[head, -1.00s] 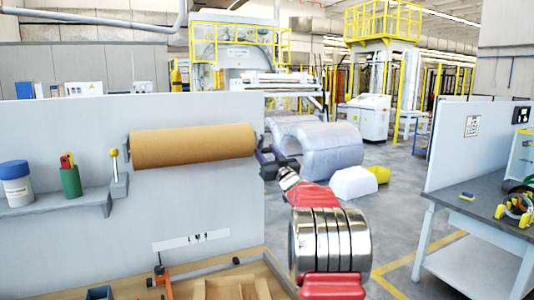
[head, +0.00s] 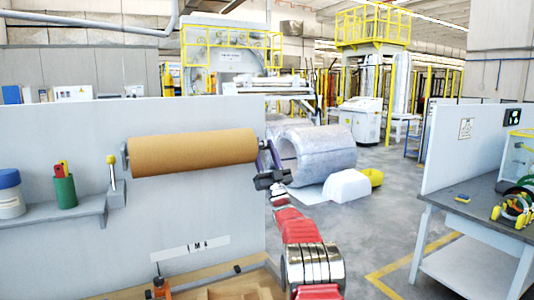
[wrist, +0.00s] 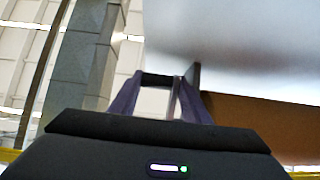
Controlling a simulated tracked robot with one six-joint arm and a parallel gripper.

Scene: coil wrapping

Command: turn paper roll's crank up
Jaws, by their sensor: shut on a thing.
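The brown paper roll (head: 190,151) is mounted level along the top of the light grey panel. Its crank is at the right end, largely hidden by my gripper in the head view. My gripper (head: 267,152) is beside that end, with its dark purple fingers pointing up. In the wrist view, my gripper (wrist: 157,90) has its fingers on either side of the crank's short black handle (wrist: 158,80) and is shut on it. The thin dark crank arm (wrist: 192,76) stands by the right finger, and the brown roll (wrist: 260,125) is to its right.
The grey panel (head: 150,222) stands behind the roll. A shelf (head: 60,212) at left holds a white jar (head: 10,198) and a green cup (head: 65,192). A workbench (head: 475,225) stands at far right. Open floor (head: 385,215) lies right of my arm.

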